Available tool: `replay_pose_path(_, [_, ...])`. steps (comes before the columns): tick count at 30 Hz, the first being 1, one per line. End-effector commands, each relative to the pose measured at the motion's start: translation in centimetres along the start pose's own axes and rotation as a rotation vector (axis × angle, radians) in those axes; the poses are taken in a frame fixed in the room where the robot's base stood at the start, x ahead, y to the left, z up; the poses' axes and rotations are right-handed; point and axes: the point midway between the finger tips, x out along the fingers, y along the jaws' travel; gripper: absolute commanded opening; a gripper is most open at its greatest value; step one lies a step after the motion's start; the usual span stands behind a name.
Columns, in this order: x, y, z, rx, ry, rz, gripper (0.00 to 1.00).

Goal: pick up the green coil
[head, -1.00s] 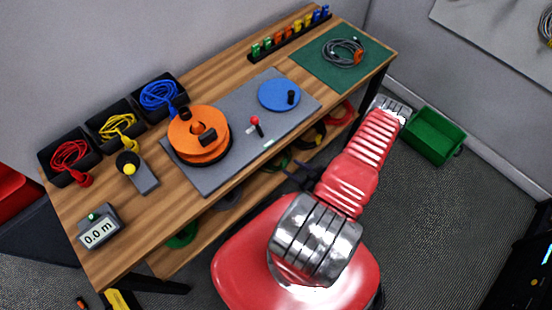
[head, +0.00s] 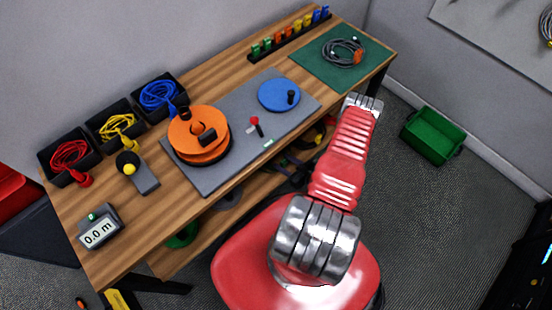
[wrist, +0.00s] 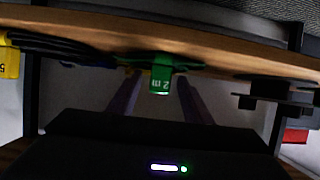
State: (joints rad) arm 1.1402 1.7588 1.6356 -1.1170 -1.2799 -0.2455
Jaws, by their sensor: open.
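In the wrist view a green coil (wrist: 186,64) shows almost edge-on at the wooden lower shelf, with a green tag (wrist: 161,75) marked 2 m, seen upside down. My gripper (wrist: 160,98) is open. Its two grey fingers lie on either side of the tag and point toward the coil; nothing is held between them, and I cannot tell whether they touch it. In the head view my gripper is mostly hidden behind my arm and under the tabletop edge. A green ring (head: 182,237) shows on the left part of the lower shelf there.
In the wrist view black cable with a yellow tag (wrist: 9,61) is at left, and dark discs (wrist: 275,92) and a red piece (wrist: 295,136) are at right. The tabletop (head: 130,215) overhangs the lower shelf. A green crate (head: 432,136) stands on the floor.

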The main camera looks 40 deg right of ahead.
Motion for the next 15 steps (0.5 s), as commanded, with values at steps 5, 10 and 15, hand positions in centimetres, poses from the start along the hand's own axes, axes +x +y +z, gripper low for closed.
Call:
replay_pose_path(5, [1.1,-0.1,-0.1,-0.003,0.0,-0.004,0.45])
replay_pose_path(10, [3.0,-0.1,-0.3,-0.003,0.0,-0.003,0.45])
replay_pose_path(15, [4.7,0.0,-0.3,-0.001,0.0,-0.002,0.45])
